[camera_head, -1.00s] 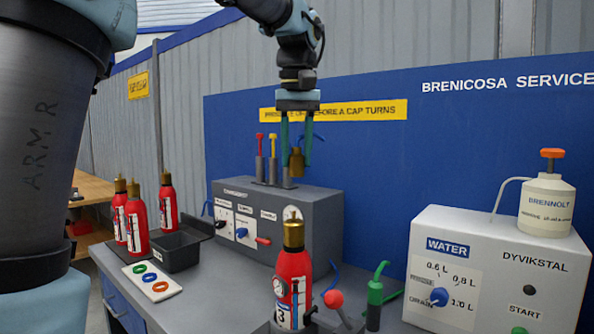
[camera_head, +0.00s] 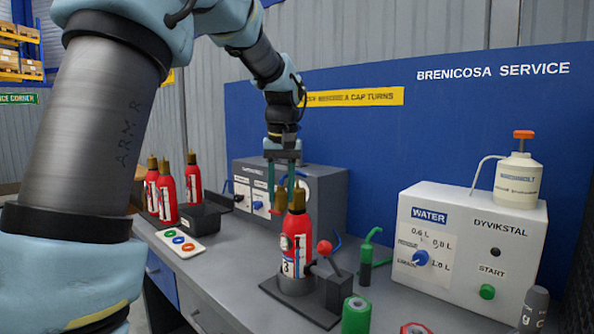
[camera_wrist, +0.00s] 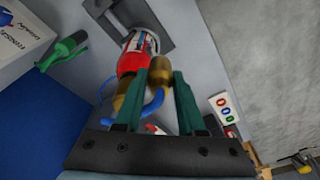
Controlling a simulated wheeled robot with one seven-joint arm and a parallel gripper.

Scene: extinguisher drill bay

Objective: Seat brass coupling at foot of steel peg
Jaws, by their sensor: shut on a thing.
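My gripper (camera_head: 281,188) points down over the bench, its two teal fingers closed on a brass coupling (camera_head: 280,200). The coupling hangs just left of the brass top (camera_head: 298,200) of the red extinguisher (camera_head: 297,240), which stands in a dark holder. In the wrist view the coupling (camera_wrist: 159,75) is between the fingertips, with the extinguisher (camera_wrist: 133,62) and its brass top close by on the left. I cannot tell whether the coupling touches the extinguisher. I cannot make out the steel peg in the current views; the arm and gripper cover part of the grey cabinet top.
The grey cabinet (camera_head: 325,195) stands behind my gripper. Several red extinguishers (camera_head: 167,200), a black tray (camera_head: 203,218) and a white ring plate (camera_head: 181,242) are at left. A red-knobbed lever (camera_head: 325,248), a green nozzle (camera_head: 366,262) and the white water unit (camera_head: 460,245) are at right.

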